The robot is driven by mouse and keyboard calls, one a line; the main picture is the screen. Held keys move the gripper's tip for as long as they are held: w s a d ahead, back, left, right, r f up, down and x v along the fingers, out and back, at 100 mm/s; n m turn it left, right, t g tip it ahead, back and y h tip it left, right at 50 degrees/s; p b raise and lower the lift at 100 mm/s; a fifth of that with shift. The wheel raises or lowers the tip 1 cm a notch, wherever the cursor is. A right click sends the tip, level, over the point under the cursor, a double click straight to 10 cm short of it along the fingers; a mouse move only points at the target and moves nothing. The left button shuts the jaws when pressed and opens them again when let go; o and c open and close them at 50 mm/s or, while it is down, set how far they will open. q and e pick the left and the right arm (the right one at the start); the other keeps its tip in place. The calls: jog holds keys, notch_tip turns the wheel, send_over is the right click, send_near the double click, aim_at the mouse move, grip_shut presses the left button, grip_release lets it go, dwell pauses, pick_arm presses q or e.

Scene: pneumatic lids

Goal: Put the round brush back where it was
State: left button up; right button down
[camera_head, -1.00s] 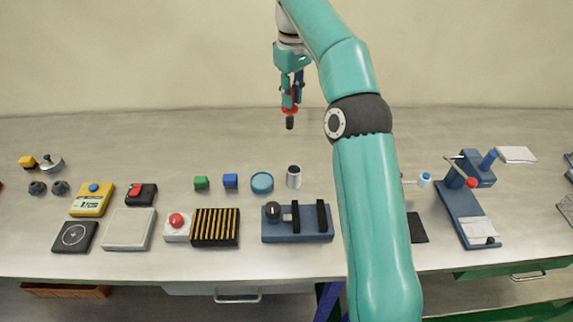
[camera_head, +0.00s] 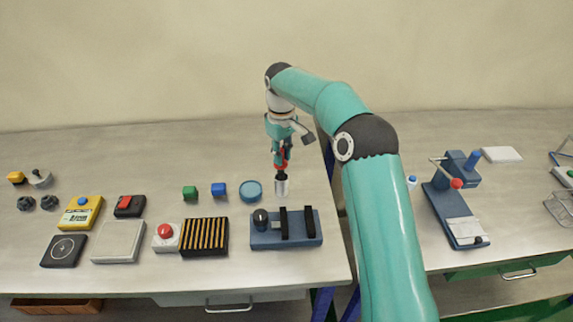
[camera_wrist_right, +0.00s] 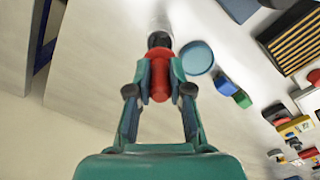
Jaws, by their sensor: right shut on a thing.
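My right gripper (camera_head: 280,150) is shut on the round brush (camera_head: 282,162), which has a red body and a dark lower end. The brush hangs upright, dark end down, at the top of a small metal cup (camera_head: 281,188) on the table. I cannot tell whether its tip is inside the cup's mouth or just above it. In the right wrist view the red body of the brush (camera_wrist_right: 160,80) sits between the two fingers, with the dark end beyond. My left gripper is out of view.
A round blue dish (camera_head: 251,190) stands close left of the cup, with blue (camera_head: 219,189) and green (camera_head: 190,192) cubes beyond. A blue fixture with black straps (camera_head: 287,238) lies in front. A gap separates this table from the right one.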

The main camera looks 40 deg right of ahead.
notch_tip(320, 180, down, 4)
jog(key=shift+w+r+b, duration=0.1)
jog(key=shift+r+b, duration=0.1)
jog(key=shift+b, duration=0.95)
jog(key=shift+w+f, duration=0.1)
jog(key=shift+f, duration=0.15)
jog(key=shift+r, duration=0.15)
jog(key=shift+f+b, duration=0.3)
jog(key=shift+f, duration=0.2)
jog(key=c, duration=1.1)
grip_release()
jog(key=shift+r, duration=0.1)
jog(key=shift+o, duration=0.2)
jog(key=shift+r, duration=0.1)
